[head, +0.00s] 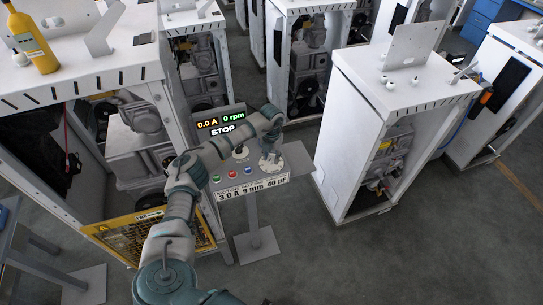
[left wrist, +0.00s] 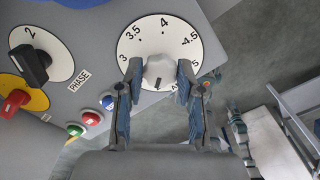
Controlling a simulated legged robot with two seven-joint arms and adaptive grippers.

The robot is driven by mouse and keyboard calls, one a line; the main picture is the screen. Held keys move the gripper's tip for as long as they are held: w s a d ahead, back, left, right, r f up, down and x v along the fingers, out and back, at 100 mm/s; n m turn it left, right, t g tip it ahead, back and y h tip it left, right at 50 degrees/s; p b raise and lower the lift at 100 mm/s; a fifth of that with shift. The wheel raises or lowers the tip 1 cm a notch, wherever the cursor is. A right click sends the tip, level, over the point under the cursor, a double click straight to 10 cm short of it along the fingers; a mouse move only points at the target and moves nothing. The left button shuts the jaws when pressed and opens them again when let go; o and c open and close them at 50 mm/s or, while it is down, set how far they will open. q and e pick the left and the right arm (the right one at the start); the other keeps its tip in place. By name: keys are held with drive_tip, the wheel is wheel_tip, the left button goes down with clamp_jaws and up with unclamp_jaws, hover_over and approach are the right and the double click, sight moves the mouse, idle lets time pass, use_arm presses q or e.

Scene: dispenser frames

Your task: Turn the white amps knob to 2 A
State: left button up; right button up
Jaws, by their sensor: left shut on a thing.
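The white amps knob (left wrist: 160,72) sits at the centre of a white round dial in the left wrist view. The dial (left wrist: 143,28) shows 3, 3.5, 4, 4.5 and 5; its lower part is hidden by my fingers. A small dark mark shows on the knob's lower side, but I cannot tell surely which number it points to. My left gripper (left wrist: 158,84) is shut on the knob, one finger on each side. In the head view my left gripper (head: 270,157) reaches down onto the panel's right dial. My right gripper is not in view.
The panel (head: 215,170) carries a black phase knob (left wrist: 32,65) set near 2, a red knob (left wrist: 15,102) on yellow, and green, red and blue buttons (left wrist: 90,118). Its display (head: 221,122) reads 0.0 A, 0 rpm, STOP. White cabinets (head: 390,85) stand around.

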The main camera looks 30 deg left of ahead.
sight(271, 157)
use_arm(q)
drive_tip(key=shift+n, duration=0.9)
drive_tip(key=o, duration=1.1)
drive_tip(key=shift+o, duration=0.2)
drive_tip(key=shift+a, duration=0.1)
wheel_tip(271, 157, up, 12)
drive_tip(key=shift+w, duration=0.15)
drive_tip(key=shift+f, duration=0.1)
